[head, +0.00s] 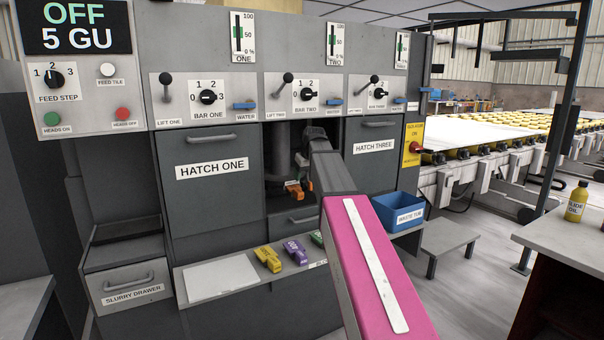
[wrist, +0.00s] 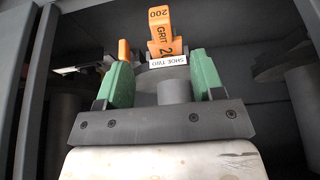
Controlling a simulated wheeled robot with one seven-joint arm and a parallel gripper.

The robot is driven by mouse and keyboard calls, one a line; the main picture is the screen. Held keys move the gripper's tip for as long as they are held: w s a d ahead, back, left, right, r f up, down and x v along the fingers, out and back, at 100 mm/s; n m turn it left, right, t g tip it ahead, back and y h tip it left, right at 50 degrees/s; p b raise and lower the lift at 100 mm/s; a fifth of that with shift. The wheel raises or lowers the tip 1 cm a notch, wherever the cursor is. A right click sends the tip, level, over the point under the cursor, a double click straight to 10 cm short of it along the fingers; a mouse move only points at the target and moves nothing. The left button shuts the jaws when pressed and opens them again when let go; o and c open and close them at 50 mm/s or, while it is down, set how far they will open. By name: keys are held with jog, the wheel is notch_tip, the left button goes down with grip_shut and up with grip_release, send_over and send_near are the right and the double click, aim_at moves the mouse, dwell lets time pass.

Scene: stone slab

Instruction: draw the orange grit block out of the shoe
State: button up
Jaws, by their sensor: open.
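The orange grit block (wrist: 163,30), marked GRIT and 200, stands out of its shoe in the middle of the wrist view. The shoe carries a white SHOE TWO label (wrist: 176,62) and sits on a round grey head. My gripper (wrist: 161,62) is open, its green fingers to either side of the shoe and lower part of the block as seen from the wrist. I cannot tell whether either finger touches it. In the head view, orange (head: 293,188) shows low inside the open middle bay, and my arm hides much of that bay.
Bay walls close in on both sides. Yellow (head: 268,258) and purple (head: 295,250) blocks lie on the front ledge. A blue waste tub (head: 398,211) stands right.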

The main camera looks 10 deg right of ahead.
aim_at(301, 192)
jog(key=x, duration=1)
jog(key=shift+f, duration=0.2)
grip_shut()
